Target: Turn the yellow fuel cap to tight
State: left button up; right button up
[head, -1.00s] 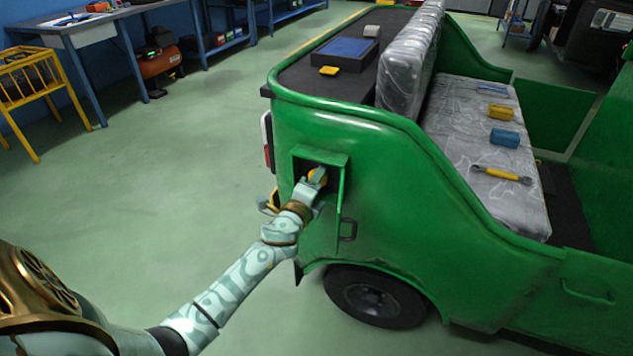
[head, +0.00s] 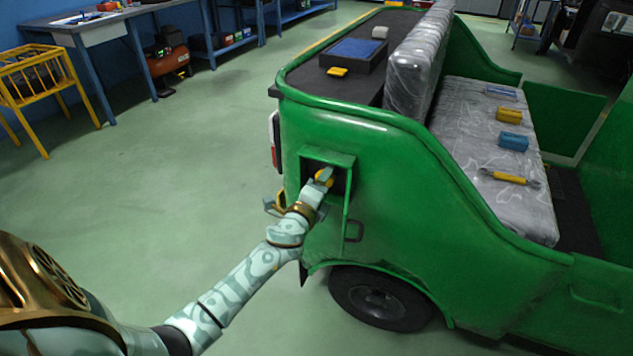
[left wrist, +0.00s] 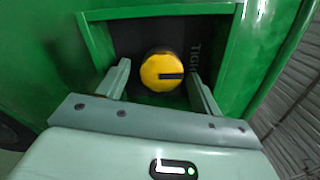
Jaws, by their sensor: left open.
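The yellow fuel cap (left wrist: 162,71) sits in a dark recess in the green rickshaw's side. It is round, with a dark slot running from its middle to its right edge. Lettering that appears to begin "TIGH" is on the recess wall to its right, partly hidden. My left gripper (left wrist: 162,88) is open, with one finger on each side of the cap and a visible gap to each. In the head view my left gripper (head: 324,180) reaches into the recess and covers most of the cap (head: 325,176). My right gripper is not in view.
The green rickshaw body (head: 420,215) fills the right side. The recess has a green frame and open flap (head: 347,205) close to my gripper. Tools and small boxes lie on the grey seat (head: 480,150). A yellow stand (head: 35,85) is far left. The floor (head: 190,150) left of the rickshaw is clear.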

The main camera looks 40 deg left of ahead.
pick_arm(q)
jog(key=v, duration=1.6)
jog(key=shift+d, duration=0.15)
